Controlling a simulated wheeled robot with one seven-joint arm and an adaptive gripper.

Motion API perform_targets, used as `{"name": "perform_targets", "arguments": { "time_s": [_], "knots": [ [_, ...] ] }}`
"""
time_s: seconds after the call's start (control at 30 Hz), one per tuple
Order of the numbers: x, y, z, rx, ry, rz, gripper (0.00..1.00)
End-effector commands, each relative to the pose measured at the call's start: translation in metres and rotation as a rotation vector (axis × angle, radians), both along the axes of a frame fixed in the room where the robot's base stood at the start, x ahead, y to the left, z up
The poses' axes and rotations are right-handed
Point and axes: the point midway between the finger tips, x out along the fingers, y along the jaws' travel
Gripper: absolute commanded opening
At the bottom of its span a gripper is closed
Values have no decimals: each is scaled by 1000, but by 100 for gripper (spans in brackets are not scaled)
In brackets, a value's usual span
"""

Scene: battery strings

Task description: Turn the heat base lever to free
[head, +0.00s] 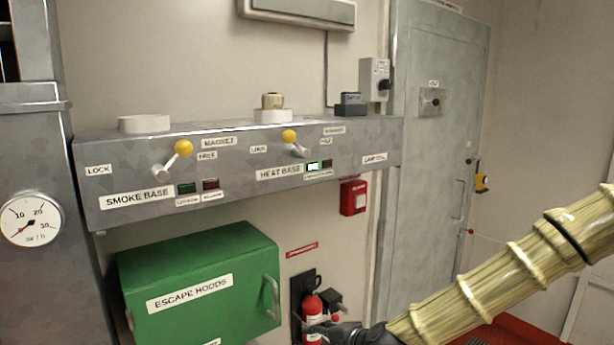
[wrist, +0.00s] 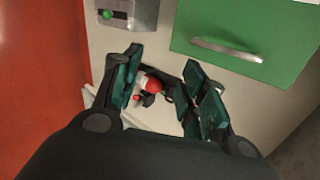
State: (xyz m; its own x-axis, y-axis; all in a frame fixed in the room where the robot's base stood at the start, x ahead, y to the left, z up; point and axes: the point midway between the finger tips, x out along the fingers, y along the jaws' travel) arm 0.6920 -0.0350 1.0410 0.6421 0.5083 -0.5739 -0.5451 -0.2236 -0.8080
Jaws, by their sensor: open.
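The heat base lever (head: 297,146) is on the right half of the grey wall shelf's front. Its yellow knob (head: 289,137) points up and left from its pivot, between a left label that seems to read LOCK (head: 259,149) and the small MAGNET and FREE labels (head: 328,136) on the right. My gripper (head: 322,329) is low, well below the lever, by the fire extinguisher. In the wrist view my gripper (wrist: 162,100) is open and empty, its fingers apart; the lever is not identifiable there.
The smoke base lever (head: 173,158) has a similar yellow knob on the left. The green escape hoods box (head: 200,285) juts out below the shelf. A red fire extinguisher (head: 312,308) hangs right of it; its red top shows between my fingers (wrist: 152,84). A grey door (head: 425,180) stands right.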

Motion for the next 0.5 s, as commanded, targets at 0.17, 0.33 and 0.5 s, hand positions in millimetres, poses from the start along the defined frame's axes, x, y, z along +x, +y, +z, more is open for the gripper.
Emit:
{"name": "perform_targets", "arguments": {
  "time_s": [0.17,0.33,0.5],
  "knots": [
    [48,-1,171,286,-110,-110,42],
    [57,-15,306,510,-180,-157,42],
    [50,-29,387,647,-220,-169,42]
  ]
}}
